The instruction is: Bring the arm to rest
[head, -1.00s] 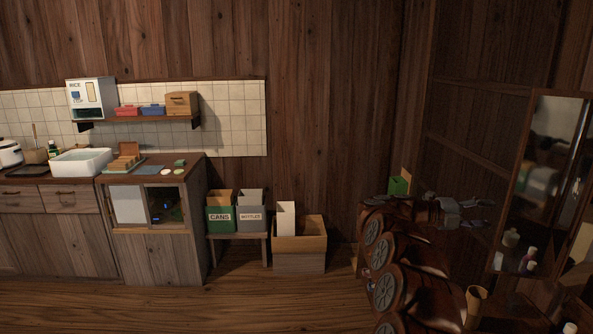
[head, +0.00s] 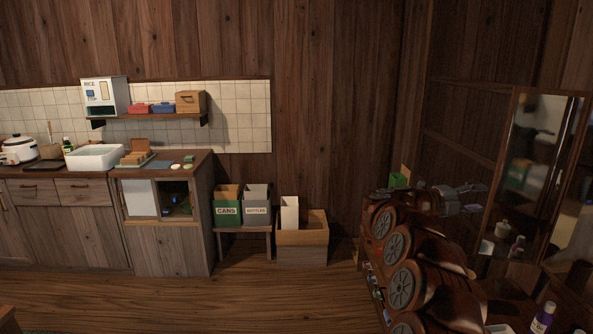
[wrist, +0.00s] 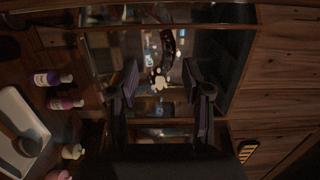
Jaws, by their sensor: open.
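My arm reaches across the right of the head view in brown segments with grey round joint caps. My gripper (head: 460,197) is at its far end, small and dark against the wall there. In the wrist view my gripper (wrist: 164,92) shows two dark fingers well apart, open, with nothing between them. Behind the gap is a glass-fronted cabinet or mirror (wrist: 165,60) with a dark and pale shape in it, too dim to name.
The mirror (head: 530,165) stands right of my arm, with bottles (head: 543,317) below. A CANS bin (head: 227,206), a BOTTLES bin (head: 256,210) and a wooden box (head: 302,255) stand left of it. The kitchen counter (head: 170,165) is farther left. The wooden floor in front (head: 190,300) is clear.

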